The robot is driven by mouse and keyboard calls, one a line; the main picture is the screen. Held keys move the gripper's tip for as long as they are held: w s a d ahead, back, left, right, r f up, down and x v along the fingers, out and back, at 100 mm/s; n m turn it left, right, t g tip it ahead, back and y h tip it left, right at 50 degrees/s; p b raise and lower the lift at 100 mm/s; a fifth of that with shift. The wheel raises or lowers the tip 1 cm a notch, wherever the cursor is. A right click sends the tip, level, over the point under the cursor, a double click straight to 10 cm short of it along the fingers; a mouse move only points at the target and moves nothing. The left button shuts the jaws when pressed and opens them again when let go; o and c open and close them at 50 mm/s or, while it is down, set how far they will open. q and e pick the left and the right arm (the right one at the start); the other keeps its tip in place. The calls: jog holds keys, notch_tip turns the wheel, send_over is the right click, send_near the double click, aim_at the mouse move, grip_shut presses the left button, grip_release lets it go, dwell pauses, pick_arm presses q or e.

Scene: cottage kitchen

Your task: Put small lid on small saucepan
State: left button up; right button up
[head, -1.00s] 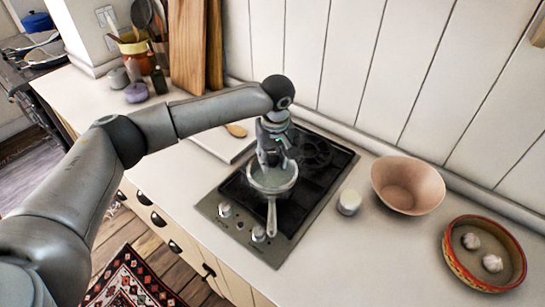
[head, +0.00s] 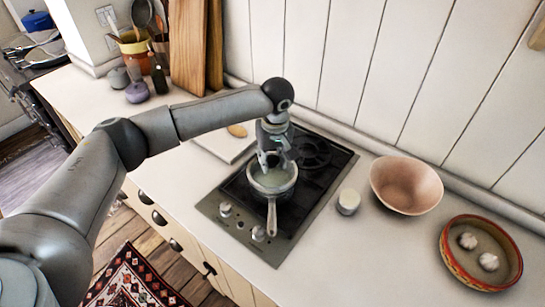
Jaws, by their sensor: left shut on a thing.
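The small saucepan (head: 272,196) stands upright on the front part of the black hob, its handle pointing toward the front edge. A pale grey-green disc, which looks like the small lid (head: 271,180), shows at the pan's mouth. My left gripper (head: 271,163) is directly above the pan, pointing down, with its fingers shut on the lid. The fingers hide the lid's knob, and I cannot tell whether the lid rests fully on the rim. My right gripper is not in view.
The hob (head: 310,180) has free room behind the pan. A small white jar (head: 348,201), a pink bowl (head: 407,187) and a basket (head: 456,267) with garlic stand to the right. A white board (head: 222,143) with a wooden spoon lies behind left.

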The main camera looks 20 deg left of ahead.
aim_at(273, 159)
pick_arm(q)
jog(key=shift+f, duration=0.55)
jog(key=o, duration=0.8)
jog(key=shift+o, duration=0.2)
notch_tip(273, 159, up, 3)
jog(key=p, duration=0.3)
jog(key=shift+s+d, duration=0.1)
jog(key=shift+s, duration=0.05)
jog(key=shift+s+d+r+p, duration=0.1)
jog(key=shift+r+p, duration=1.1)
jog(key=shift+r, duration=0.1)
jog(key=r, duration=0.5)
jog(key=shift+s+d+r, duration=0.2)
jog(key=shift+s, duration=0.1)
jog(key=shift+f, duration=0.1)
